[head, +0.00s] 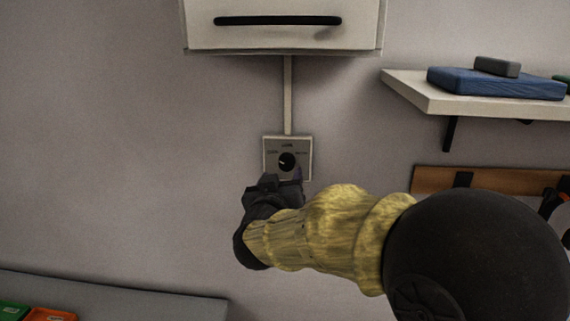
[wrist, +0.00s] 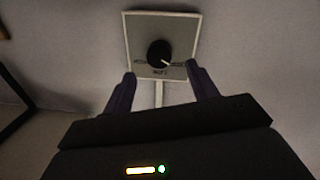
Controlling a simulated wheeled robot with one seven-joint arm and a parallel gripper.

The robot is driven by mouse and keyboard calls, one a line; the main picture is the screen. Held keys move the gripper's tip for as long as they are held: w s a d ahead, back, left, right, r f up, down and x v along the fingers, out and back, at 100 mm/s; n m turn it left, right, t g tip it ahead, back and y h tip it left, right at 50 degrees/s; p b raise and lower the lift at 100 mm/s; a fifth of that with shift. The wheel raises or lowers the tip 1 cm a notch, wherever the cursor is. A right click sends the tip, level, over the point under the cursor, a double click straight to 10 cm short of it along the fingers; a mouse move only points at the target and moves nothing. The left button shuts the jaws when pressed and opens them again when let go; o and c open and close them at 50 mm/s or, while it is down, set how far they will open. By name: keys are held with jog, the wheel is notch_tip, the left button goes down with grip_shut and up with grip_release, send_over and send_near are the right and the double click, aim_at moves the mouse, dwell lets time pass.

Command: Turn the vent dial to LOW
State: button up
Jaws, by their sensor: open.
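The vent dial (head: 287,161) is a round black knob with a white pointer mark on a square grey plate (head: 306,143) on the wall. Labels sit left, above and right of it; the upper one seems to read LOW. The pointer is toward the left label. In the wrist view the dial (wrist: 159,53) appears upside down, its pointer toward the lower right. My gripper (head: 283,181) is open and empty, just below the dial in the head view. In the wrist view its fingers (wrist: 160,75) are spread either side of the plate's lower part, apart from the knob.
A pale conduit (head: 288,95) runs up from the plate to a white vent box (head: 283,38) with a dark slot. A white shelf (head: 405,88) with a blue object (head: 490,83) and a wooden rail (head: 430,180) are to the right. The wall left of the dial is clear.

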aim_at(285, 165)
jog(key=w, duration=0.3)
jog(key=w+p, duration=0.1)
jog(key=w, duration=0.1)
jog(key=shift+w+d, duration=0.3)
jog(key=shift+w, duration=0.05)
jog(key=c, duration=1)
